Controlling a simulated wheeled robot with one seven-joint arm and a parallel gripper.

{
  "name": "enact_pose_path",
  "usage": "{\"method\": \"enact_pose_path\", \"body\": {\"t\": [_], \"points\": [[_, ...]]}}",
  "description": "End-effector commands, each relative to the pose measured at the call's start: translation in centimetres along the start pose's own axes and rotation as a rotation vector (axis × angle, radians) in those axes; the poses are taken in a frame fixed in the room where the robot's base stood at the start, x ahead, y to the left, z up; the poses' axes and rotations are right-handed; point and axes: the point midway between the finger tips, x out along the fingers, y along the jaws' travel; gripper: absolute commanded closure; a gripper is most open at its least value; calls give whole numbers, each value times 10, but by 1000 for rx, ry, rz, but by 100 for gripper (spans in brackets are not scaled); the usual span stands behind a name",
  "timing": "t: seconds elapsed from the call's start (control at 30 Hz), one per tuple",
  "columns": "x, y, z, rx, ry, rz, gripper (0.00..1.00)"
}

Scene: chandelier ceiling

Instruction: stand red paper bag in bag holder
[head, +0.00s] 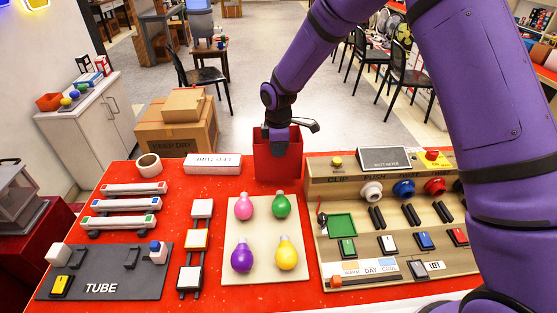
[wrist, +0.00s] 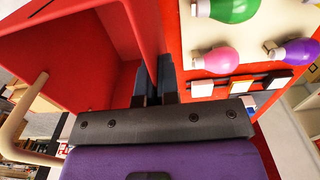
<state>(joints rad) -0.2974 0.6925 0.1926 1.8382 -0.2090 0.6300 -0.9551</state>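The red paper bag (head: 277,165) is upright and open-topped at the back edge of the red table, in the middle of the head view. My gripper (head: 278,138) points down at its top rim. In the wrist view the bag's open inside (wrist: 70,60) fills the left. My gripper's dark fingers (wrist: 154,82) are close together at the bag's right wall, and seem shut on it. A tan curved handle (wrist: 25,115) shows at the bag's left. The bag's underside is hidden, so I cannot tell whether it touches the table. I cannot make out a separate bag holder.
A cream board with several coloured bulbs (head: 230,270) lies in front of the bag. A wooden switch panel (head: 330,268) stands at right. A white labelled block (head: 212,164) and a tape roll (head: 148,165) are at left. Cardboard boxes (head: 175,135) stand behind the table.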

Motion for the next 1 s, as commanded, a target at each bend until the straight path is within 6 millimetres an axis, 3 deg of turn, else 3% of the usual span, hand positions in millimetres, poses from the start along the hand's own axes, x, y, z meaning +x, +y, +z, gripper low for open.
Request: {"method": "enact_pose_path", "body": {"t": [0.3,0.7,0.83,1.0], "points": [[40,0,0,0,-1,-2,100],[45,0,0,0,0,0,100],[45,0,0,0,0,0,72],[45,0,0,0,0,0,72]]}}
